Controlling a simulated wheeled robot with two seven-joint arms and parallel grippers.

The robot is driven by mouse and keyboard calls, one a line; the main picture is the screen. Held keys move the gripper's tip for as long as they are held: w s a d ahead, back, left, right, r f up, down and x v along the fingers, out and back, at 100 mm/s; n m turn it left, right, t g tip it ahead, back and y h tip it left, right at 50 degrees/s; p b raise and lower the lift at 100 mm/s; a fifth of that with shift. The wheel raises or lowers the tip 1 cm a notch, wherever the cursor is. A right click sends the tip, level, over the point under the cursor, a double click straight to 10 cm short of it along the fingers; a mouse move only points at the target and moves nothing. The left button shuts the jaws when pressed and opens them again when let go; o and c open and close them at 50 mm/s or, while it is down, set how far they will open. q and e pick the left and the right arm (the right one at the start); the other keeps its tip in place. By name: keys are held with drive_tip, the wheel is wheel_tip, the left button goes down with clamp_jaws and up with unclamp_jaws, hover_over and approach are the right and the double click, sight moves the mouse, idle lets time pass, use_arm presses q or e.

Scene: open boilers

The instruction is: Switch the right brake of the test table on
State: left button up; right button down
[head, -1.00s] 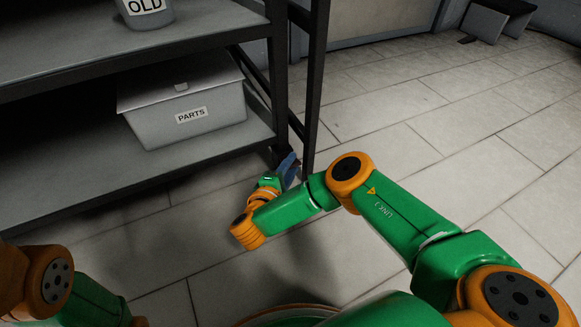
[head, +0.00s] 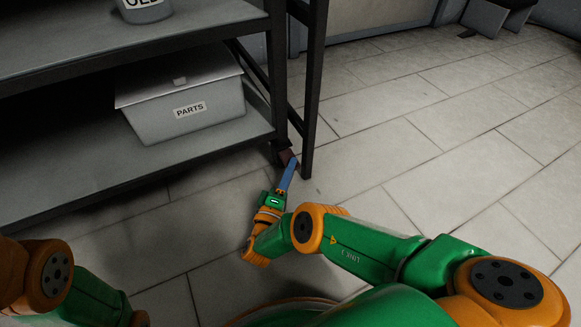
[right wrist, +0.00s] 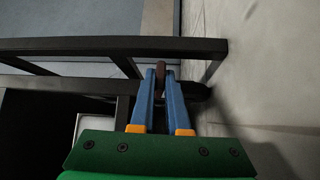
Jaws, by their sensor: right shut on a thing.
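The test table (head: 205,168) stands at the left in the head view, with a black frame and grey shelves. Its right brake (head: 286,156) is a small dark reddish-brown lever low by the near right leg. My right gripper (head: 291,164) reaches down to it with its blue fingers. In the right wrist view the fingertips (right wrist: 161,75) are shut on the brown brake lever (right wrist: 160,68), one finger on each side. The fingers hide part of the lever, and I cannot tell its exact angle. My left gripper is out of view; only part of the left arm shows.
A grey box marked PARTS (head: 190,110) sits on the lower shelf, and a grey container (head: 146,12) on the upper one. A black upright (head: 314,90) stands close beside the gripper. Tiled floor (head: 400,160) to the right is clear.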

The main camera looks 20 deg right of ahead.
drive_tip(key=c, duration=0.9)
unclamp_jaws()
drive_tip(key=v, duration=0.7)
